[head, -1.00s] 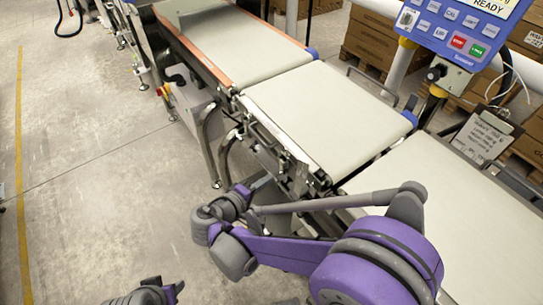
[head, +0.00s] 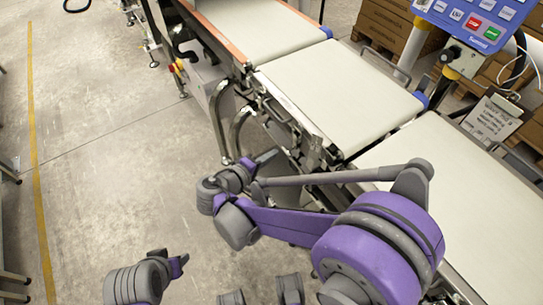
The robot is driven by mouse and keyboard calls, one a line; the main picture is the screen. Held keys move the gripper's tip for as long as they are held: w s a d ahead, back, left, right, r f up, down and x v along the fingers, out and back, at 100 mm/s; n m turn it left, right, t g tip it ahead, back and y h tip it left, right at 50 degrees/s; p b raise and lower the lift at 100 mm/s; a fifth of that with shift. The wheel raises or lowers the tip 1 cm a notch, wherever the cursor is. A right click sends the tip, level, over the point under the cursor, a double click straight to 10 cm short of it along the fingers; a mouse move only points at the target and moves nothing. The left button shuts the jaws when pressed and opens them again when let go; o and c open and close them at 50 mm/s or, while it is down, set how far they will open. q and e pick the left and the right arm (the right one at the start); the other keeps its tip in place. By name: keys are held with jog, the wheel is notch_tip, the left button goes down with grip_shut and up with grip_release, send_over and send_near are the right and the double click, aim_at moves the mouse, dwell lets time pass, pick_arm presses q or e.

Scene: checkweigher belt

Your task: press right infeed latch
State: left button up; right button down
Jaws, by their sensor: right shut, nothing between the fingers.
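The checkweigher has a middle belt (head: 335,88) with dark metal fittings (head: 290,125) along its near side. I cannot pick out the right infeed latch for certain among these small fittings. My right arm crosses the lower right, and its wrist and right gripper (head: 264,158) are beside the machine's near side, below these fittings. The right gripper is shut and empty; its fingertips are small and partly hidden by the wrist. I cannot tell whether it touches the frame. Part of my left arm shows at the bottom left, its end (head: 177,265) over the floor; its fingers are not clear.
A belt with orange rails (head: 262,28) lies at the back, and another belt (head: 440,155) at the right. Cartons (head: 395,28) are behind. The floor (head: 100,140) at the left is clear.

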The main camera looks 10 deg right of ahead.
pick_arm(q)
jog(key=shift+s+a+r+p, duration=0.15)
jog(key=shift+a+r+p, duration=0.1)
jog(key=shift+r+p, duration=0.4)
pick_arm(e)
jog(key=v, duration=1)
jog(key=shift+a+f, duration=0.25)
jog(key=shift+a, duration=0.15)
pick_arm(q)
jog(key=shift+r, duration=0.1)
pick_arm(e)
jog(key=shift+s, duration=0.15)
jog(key=shift+d, duration=0.1)
